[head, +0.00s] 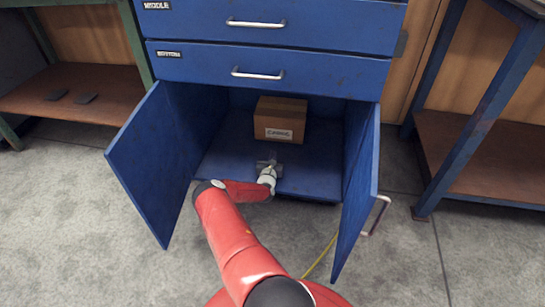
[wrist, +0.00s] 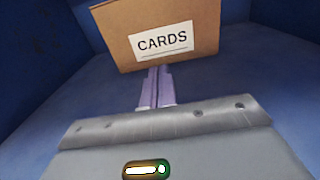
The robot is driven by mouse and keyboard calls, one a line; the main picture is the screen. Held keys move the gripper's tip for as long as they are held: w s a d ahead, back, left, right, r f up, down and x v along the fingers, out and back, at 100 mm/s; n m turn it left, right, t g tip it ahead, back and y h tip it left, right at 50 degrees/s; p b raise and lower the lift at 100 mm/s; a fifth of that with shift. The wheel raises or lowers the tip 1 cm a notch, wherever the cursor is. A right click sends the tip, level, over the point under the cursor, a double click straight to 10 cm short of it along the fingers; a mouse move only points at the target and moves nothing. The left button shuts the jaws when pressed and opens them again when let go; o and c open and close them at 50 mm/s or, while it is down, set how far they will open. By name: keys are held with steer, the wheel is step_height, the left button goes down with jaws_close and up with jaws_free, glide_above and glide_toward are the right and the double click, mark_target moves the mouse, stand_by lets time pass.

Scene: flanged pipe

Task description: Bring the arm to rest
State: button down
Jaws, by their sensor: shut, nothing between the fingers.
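My gripper (head: 268,163) is at the end of my red arm, reaching into the front of the open lower compartment of the blue cabinet (head: 215,165). In the wrist view my gripper's two fingers (wrist: 157,72) are together with nothing between them. They point toward a cardboard box (head: 280,119) labelled CARDS, which stands further back on the compartment floor. The box also shows in the wrist view (wrist: 195,20). In that view the fingertips overlap the box's lower edge; I cannot tell whether they touch it.
The left door (head: 155,160) and right door (head: 358,185) stand open on either side of my arm. Shut drawers (head: 265,65) are above. A green-framed bench (head: 85,90) is at left, a blue-framed bench (head: 485,160) at right. A yellow cable (head: 320,255) lies on the floor.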

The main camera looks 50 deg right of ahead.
steer(key=shift+v, duration=0.95)
step_height(320, 180, up, 16)
steer(key=m+g+h, duration=0.4)
steer(key=m+g, duration=0.2)
steer(key=m, duration=0.3)
steer(key=s+a+r+m+g+y, duration=0.1)
steer(key=s+a+r+m+g, duration=0.15)
steer(key=r+m, duration=0.3)
steer(key=s+a+r+m+g+y, duration=0.2)
steer(key=a+r+m+g, duration=0.15)
steer(key=r, duration=0.35)
steer(key=s+a+r+m+t+y, duration=0.25)
steer(key=s+a+r+y, duration=0.35)
steer(key=a, duration=0.9)
steer(key=s+a+r+m+t+y, duration=0.25)
steer(key=s+a+r+y, duration=0.45)
steer(key=a, duration=0.8)
steer(key=s+a+r+m+t+y, duration=0.1)
steer(key=s+a+r+t+y, duration=0.45)
steer(key=a, duration=0.95)
steer(key=s+r+p, duration=0.1)
steer(key=p, duration=0.1)
steer(key=r+g+h+p, duration=0.1)
steer(key=r+p, duration=0.1)
steer(key=s+r+g+h+p, duration=0.1)
steer(key=p, duration=0.1)
steer(key=shift+s+a+r+g, duration=0.25)
steer(key=shift+s+a+r, duration=0.05)
steer(key=shift+a+r, duration=0.1)
